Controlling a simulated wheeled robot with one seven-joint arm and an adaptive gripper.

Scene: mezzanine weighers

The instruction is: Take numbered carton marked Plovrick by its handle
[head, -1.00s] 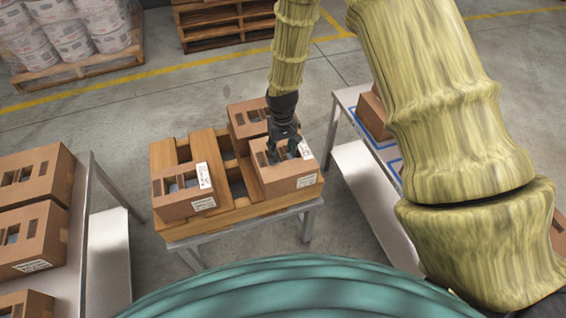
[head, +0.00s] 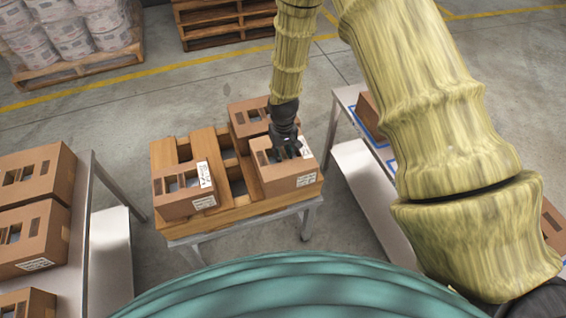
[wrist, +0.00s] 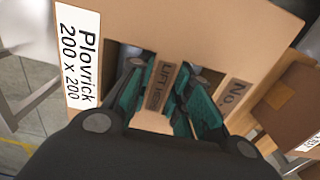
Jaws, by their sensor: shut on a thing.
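The Plovrick carton (head: 275,182) is a brown box at the front right of the wooden rack. Its top has openings with a handle strip between them. In the wrist view the carton (wrist: 185,22) shows a white label (wrist: 79,58) reading "Plovrick 200 x 200". The handle strip (wrist: 161,84) reads "LIFT HERE", partly hidden. My gripper (head: 288,152) reaches down into the carton's top. In the wrist view my gripper (wrist: 163,92) has its teal fingers in the openings on both sides of the strip, shut on it. The carton still sits in the rack.
The wooden rack (head: 213,146) stands on a small metal table (head: 240,228). It also holds a carton (head: 185,206) at front left and one (head: 243,108) behind the Plovrick carton. More cartons stand on a left table (head: 95,185) and a right table (head: 352,98).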

